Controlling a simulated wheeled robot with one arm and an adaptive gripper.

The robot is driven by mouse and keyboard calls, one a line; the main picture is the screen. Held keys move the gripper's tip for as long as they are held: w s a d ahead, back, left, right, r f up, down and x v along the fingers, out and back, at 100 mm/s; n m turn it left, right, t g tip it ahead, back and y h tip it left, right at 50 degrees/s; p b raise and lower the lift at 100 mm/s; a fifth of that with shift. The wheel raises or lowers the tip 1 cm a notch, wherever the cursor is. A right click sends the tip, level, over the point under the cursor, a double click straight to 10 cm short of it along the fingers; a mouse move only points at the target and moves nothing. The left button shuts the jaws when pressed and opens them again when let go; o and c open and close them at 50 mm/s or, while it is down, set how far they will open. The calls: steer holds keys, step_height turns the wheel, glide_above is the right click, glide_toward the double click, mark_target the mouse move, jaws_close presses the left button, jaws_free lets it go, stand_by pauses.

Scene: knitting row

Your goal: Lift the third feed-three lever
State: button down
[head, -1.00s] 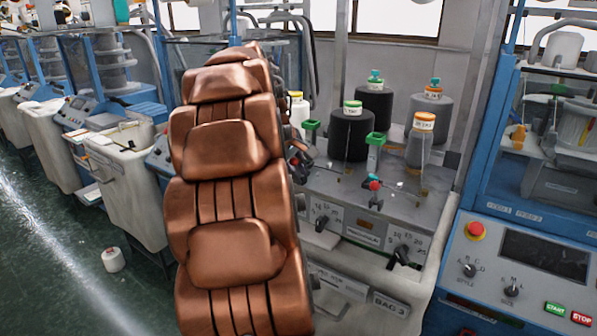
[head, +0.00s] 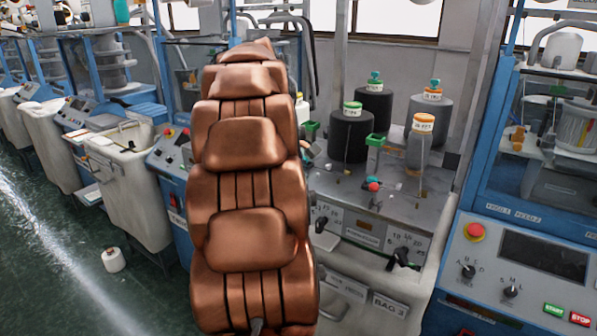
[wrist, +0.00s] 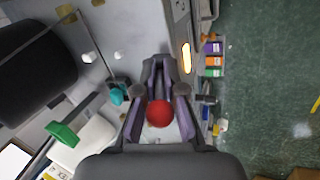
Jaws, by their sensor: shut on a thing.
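A teal knob (wrist: 117,95) stands just left of the fingers, on a thin rod.
Dark yarn cones (head: 350,135) and green brackets (head: 375,139) stand on the machine top (head: 400,205). Black dial handles (head: 401,257) are on its front. A blue control panel (head: 520,265) stands at the right.

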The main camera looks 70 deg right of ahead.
steer(key=shift+d+r+y+p, duration=0.15)
steer(key=shift+y+p, duration=0.25)
steer(key=shift+y, duration=0.4)
steer(key=c, duration=1.3)
jaws_free()
steer(key=shift+v, duration=3.65)
steer(key=shift+s, duration=0.2)
